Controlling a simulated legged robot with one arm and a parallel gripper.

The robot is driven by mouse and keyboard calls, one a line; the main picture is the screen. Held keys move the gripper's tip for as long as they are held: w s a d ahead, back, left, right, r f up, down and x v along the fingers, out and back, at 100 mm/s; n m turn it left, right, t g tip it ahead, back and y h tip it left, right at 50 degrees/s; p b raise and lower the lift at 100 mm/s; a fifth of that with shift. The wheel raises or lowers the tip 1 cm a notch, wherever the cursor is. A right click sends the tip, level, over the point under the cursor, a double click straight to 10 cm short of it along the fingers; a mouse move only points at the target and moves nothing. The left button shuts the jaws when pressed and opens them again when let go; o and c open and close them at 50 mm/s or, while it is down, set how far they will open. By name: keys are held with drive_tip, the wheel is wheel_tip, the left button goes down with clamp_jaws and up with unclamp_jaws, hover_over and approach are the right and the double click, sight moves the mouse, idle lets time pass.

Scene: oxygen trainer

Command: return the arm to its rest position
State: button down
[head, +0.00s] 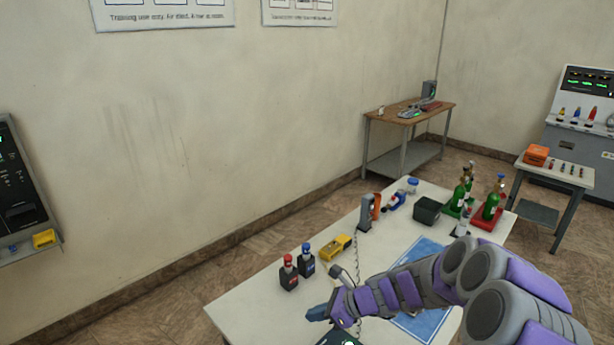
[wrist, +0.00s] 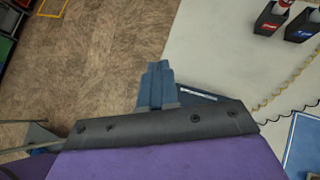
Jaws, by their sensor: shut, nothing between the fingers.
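My arm, purple and grey, reaches from the lower right of the head view over the white table (head: 262,312). My gripper (head: 317,313) is at the arm's left end, above the near part of the table. In the wrist view my gripper (wrist: 157,84) shows its blue-grey fingers together, with nothing between them. There the fingers lie over the floor just beside the table edge (wrist: 196,70). A dark blue flat item with a pale strip (wrist: 198,94) shows just right of the fingers, partly hidden by the gripper body.
On the table stand a red-capped bottle (head: 288,273), a blue-capped bottle (head: 306,261), a yellow item (head: 336,247), a black bin (head: 427,211) and green cylinders (head: 458,197). A blue mat (head: 424,321) lies partly under my arm. Floor (wrist: 85,70) is open left of the table.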

drive_tip(key=s+a+r+n+g+h+b, duration=0.1)
drive_tip(key=s+r+n+g, duration=0.15)
drive_tip(key=s+n, duration=0.5)
drive_tip(key=s+a+r+n+g+h+b, duration=0.15)
drive_tip(key=s+r+n, duration=0.3)
drive_tip(key=s, duration=0.55)
drive_tip(key=s+d+n+h+b, duration=0.1)
drive_tip(key=s+d+n+h, duration=0.2)
drive_tip(key=s, duration=0.7)
drive_tip(key=s+d+n+h+b, duration=0.2)
drive_tip(key=s+d+n+h, duration=0.2)
drive_tip(key=s+d+n, duration=0.3)
drive_tip(key=s+d, duration=0.3)
drive_tip(key=shift+d+f+g, duration=0.3)
drive_tip(key=shift+d+f, duration=0.05)
drive_tip(key=shift+w, duration=0.2)
